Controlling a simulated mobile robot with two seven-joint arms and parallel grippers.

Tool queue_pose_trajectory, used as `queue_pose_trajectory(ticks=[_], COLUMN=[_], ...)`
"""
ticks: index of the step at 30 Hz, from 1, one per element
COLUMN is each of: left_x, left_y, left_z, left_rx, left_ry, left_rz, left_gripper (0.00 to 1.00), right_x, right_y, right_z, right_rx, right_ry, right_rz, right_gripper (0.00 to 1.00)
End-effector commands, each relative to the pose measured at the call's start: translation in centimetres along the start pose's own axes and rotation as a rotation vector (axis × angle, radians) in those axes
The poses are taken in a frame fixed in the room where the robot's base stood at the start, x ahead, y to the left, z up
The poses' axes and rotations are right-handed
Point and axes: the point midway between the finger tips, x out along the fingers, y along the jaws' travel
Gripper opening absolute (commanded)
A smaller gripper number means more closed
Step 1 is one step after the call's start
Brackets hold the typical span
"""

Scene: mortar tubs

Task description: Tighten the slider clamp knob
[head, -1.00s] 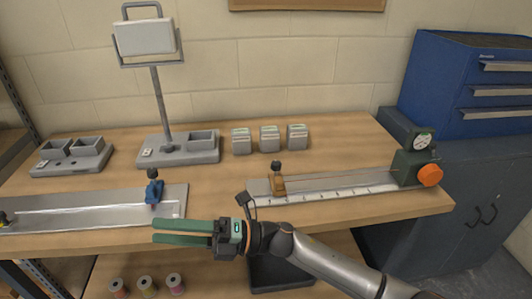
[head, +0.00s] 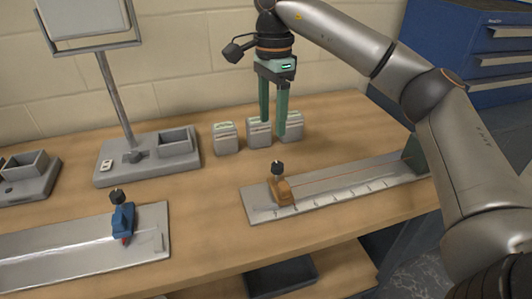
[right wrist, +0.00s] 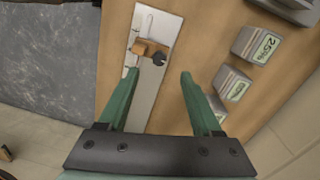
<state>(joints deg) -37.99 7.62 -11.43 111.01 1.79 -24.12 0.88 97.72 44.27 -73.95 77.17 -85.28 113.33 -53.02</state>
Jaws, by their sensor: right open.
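An orange-brown slider clamp (head: 281,190) with a black knob (head: 277,168) on top sits near the left end of the right-hand metal rail (head: 345,187). In the right wrist view the slider (right wrist: 143,47) and its black knob (right wrist: 159,59) lie beyond the fingertips. A blue slider (head: 122,219) with a black knob (head: 117,195) stands on the left-hand rail (head: 60,252). My right gripper (head: 272,125) points down, open and empty, in front of the grey blocks and apart from the clamp; it also shows in the right wrist view (right wrist: 158,74). My left gripper is not in view.
Grey labelled blocks (head: 225,138) stand behind the rail, close to my right gripper. A grey stand (head: 147,162) with a post is at the left back. A blue drawer cabinet (head: 460,45) is at the right. Bare tabletop (head: 205,185) lies between the rails.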

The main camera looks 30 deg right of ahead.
Motion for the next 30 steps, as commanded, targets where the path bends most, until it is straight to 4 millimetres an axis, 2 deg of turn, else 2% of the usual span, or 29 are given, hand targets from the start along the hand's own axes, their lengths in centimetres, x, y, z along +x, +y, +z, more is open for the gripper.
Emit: queue_pose_trajectory(ticks=[2, 5, 12, 21, 25, 30], left_x=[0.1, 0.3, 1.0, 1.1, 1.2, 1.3], left_y=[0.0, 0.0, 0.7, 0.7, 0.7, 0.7], left_z=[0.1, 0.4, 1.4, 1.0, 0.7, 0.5], left_rx=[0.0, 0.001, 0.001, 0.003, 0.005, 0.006], left_ry=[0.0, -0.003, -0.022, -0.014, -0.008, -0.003], left_rz=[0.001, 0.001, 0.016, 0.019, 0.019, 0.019], left_gripper=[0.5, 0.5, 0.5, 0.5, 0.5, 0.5], right_x=[-0.6, -0.2, 3.8, 9.4, 10.8, 11.5], right_y=[0.1, 0.2, 0.3, 0.3, 0.2, 0.2], right_z=[-1.0, -1.4, -1.6, -1.7, -1.7, -1.8], right_rx=[0.011, 0.014, 0.012, 0.014, 0.013, 0.014], right_ry=[0.03, 0.042, 0.041, 0.039, 0.039, 0.038], right_rz=[-0.005, -0.004, 0.0, -0.003, -0.003, -0.005], right_gripper=[0.66, 0.66, 0.66, 0.66, 0.66, 0.66])
